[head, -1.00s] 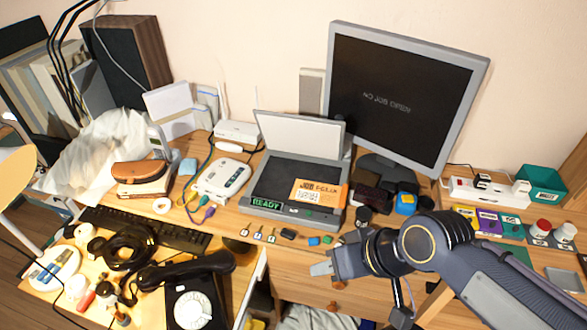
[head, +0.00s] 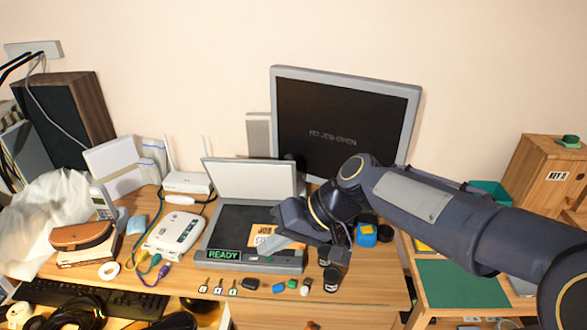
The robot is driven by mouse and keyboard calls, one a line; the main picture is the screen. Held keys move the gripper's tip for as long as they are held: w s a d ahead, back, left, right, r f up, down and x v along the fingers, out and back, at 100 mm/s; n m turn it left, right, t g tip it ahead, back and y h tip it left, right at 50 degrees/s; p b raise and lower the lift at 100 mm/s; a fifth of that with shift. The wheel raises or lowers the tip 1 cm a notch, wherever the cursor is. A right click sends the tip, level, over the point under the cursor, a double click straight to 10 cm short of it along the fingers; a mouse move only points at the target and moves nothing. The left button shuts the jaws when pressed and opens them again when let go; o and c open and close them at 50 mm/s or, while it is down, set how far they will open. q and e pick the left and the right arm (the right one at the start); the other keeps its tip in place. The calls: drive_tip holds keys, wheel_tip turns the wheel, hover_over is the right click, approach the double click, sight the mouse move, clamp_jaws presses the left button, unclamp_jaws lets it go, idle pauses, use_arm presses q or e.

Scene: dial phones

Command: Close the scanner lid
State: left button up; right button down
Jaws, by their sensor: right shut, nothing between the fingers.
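The scanner (head: 218,233) is a dark grey flatbed on the desk, with a green "READY" display on its front edge. Its lid (head: 252,178) stands raised at the back, its white underside facing me. An orange job card (head: 262,232) lies on the scanner bed, partly covered by my right gripper. My left gripper is out of view.
A monitor (head: 345,120) reading "NO JOB OPEN" stands behind the scanner. A white router (head: 187,182) and a white device (head: 175,234) are to the left. Small keys, blocks and jars (head: 331,279) line the front. A green mat (head: 462,284) lies right.

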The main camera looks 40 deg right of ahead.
drive_tip(key=w+d+f+m+t+y+b, duration=0.25)
drive_tip(key=w+d+t, duration=0.25)
drive_tip(key=w+d, duration=0.95)
drive_tip(key=w+d+f+m+t+b, duration=0.25)
drive_tip(key=d+t, duration=0.35)
drive_tip(key=d, duration=1)
drive_tip(key=p+x, duration=0.2)
drive_tip(key=x, duration=0.8)
drive_tip(key=shift+w+r, duration=0.15)
drive_tip(key=shift+w, duration=0.05)
drive_tip(key=shift+h, duration=0.25)
